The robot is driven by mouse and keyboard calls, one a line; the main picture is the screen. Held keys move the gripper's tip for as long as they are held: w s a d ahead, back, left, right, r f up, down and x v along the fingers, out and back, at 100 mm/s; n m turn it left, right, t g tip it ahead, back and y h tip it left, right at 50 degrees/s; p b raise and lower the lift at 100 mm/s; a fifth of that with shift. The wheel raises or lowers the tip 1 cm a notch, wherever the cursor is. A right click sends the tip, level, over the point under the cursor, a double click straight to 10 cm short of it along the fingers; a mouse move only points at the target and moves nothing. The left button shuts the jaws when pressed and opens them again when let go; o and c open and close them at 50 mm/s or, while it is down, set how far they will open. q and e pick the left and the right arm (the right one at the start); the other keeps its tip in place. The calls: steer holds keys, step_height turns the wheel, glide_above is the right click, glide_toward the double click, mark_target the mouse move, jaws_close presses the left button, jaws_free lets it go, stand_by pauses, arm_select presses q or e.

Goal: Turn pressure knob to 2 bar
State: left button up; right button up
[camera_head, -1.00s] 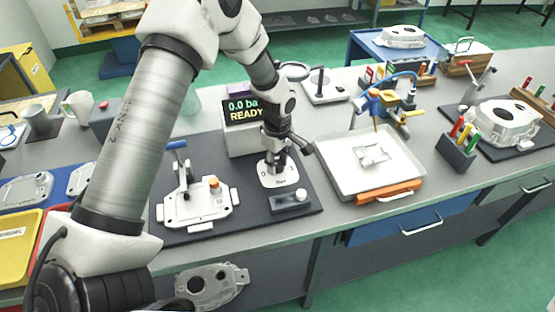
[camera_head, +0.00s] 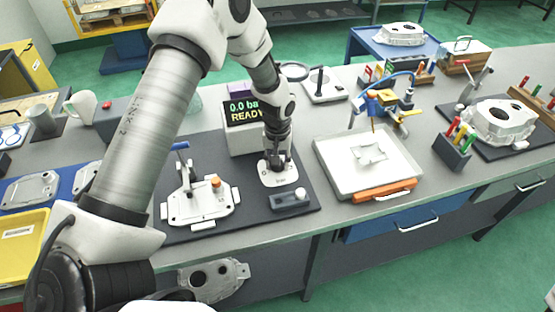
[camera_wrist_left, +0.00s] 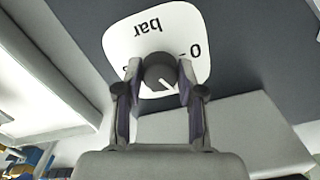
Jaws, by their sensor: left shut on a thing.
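The pressure knob (camera_wrist_left: 160,72) is a dark round knob with a white pointer line, on a white dial plate (camera_wrist_left: 180,30) marked "bar" and "0". The dial plate (camera_head: 279,179) also shows in the head view, on the dark mat. My left gripper (camera_head: 277,163) comes down on the knob from above; its fingers (camera_wrist_left: 160,80) stand on both sides of the knob in the left wrist view, shut on it. The knob is mostly hidden by the gripper in the head view. The display box (camera_head: 241,142) behind reads "0.0 ba" and "READY", partly covered by my arm.
A clamp fixture with a white casting (camera_head: 201,207) stands left of the dial. A white tray (camera_head: 330,180) lies farther right. Blue mat and yellow tray (camera_head: 22,250) are at left.

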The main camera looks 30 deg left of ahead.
arm_select(q)
steer(key=m, duration=0.5)
steer(key=shift+f+m, duration=0.1)
steer(key=shift+m, duration=0.2)
steer(key=m, duration=0.4)
steer(key=shift+m, duration=0.4)
steer(key=o, duration=1.1)
steer(key=shift+o, duration=0.2)
step_height(320, 180, up, 12)
